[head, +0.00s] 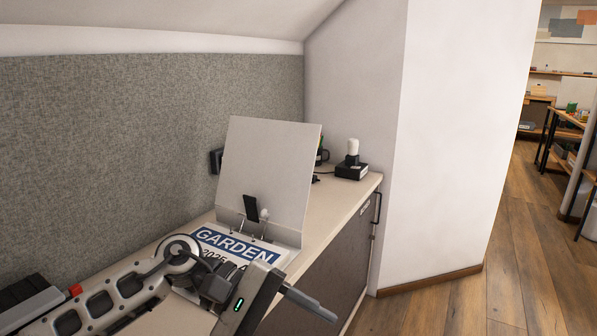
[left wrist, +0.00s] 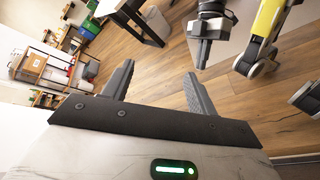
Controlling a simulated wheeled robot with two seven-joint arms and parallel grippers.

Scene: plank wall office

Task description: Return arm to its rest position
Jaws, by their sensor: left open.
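My left arm comes in from the lower left in the head view. Its gripper (head: 312,303) is in front of the counter's front edge, at the bottom of the picture. In the left wrist view the two dark fingers of the left gripper (left wrist: 158,78) stand wide apart with nothing between them. Behind them is open floor. A dark gripper-like part (left wrist: 200,45), which looks like my right gripper, hangs at the top of the left wrist view; its jaw state is unclear.
An open clip binder (head: 268,165) with a sheet marked GARDEN (head: 225,243) lies on the counter (head: 335,205) beside my left arm. A black box with a white top (head: 352,165) stands at the counter's far end. Wooden floor (head: 440,300) lies clear at the right.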

